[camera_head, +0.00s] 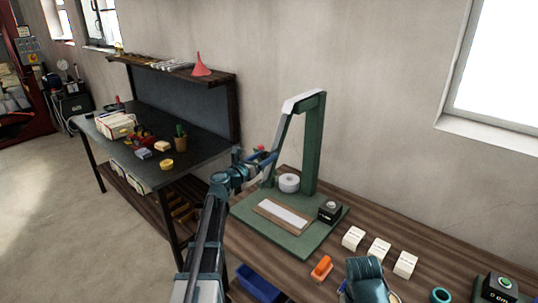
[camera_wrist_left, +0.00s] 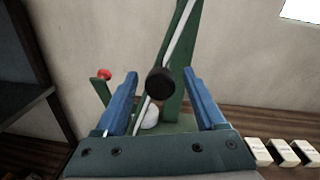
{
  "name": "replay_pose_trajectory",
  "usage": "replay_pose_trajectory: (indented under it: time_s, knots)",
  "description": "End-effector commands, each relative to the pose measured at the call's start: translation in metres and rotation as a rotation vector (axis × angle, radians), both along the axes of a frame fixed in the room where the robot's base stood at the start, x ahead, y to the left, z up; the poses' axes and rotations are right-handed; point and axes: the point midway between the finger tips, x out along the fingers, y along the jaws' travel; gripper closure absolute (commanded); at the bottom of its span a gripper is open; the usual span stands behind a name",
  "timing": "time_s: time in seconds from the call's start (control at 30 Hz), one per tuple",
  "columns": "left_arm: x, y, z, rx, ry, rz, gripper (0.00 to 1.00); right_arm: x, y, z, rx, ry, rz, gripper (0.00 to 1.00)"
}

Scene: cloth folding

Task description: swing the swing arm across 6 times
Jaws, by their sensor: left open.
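A green stand (camera_head: 309,150) rises from a green base (camera_head: 300,240) on the wooden bench. A slim pale swing arm (camera_head: 283,130) slants down from its top towards my left gripper (camera_head: 264,160). In the left wrist view, the swing arm (camera_wrist_left: 179,35) carries a round black knob (camera_wrist_left: 160,83). My left gripper's blue fingers are open, one on each side of the knob in that view. I cannot tell how deep the knob sits between them; no contact shows. A red ball (camera_wrist_left: 104,74) tops a green post left of the fingers.
A white roll (camera_head: 289,183) and a dark box with a button (camera_head: 330,211) stand on the base beside a pale strip (camera_head: 283,215). White boxes (camera_head: 378,249) and an orange item (camera_head: 321,268) lie to the right. A dark table (camera_head: 130,130) stands left.

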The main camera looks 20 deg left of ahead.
Motion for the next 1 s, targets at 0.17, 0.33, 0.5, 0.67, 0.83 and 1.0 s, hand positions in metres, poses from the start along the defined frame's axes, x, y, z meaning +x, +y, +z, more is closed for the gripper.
replay_pose_trajectory:
  time_s: [0.17,0.33,0.5,0.67,0.83,1.0]
  knots:
    - [0.018,-0.005,0.000,0.000,0.000,-0.001,0.28,0.000,0.000,0.000,0.000,0.000,0.000,0.50]
    - [0.023,-0.007,0.000,0.000,0.000,0.000,0.28,0.000,0.000,0.000,0.000,0.000,0.000,0.50]
    - [0.023,-0.007,0.000,0.000,0.000,0.000,0.28,0.000,0.000,0.000,0.000,0.000,0.000,0.50]
    - [0.023,-0.007,0.000,0.000,0.000,0.000,0.43,0.000,0.000,0.000,0.000,0.000,0.000,0.50]
    - [0.023,-0.007,0.000,0.000,0.000,0.000,0.73,0.000,0.000,0.000,0.000,0.000,0.000,0.50]
    - [0.023,-0.007,0.000,0.001,0.000,0.000,1.00,0.000,0.000,0.000,0.000,0.000,0.000,0.50]
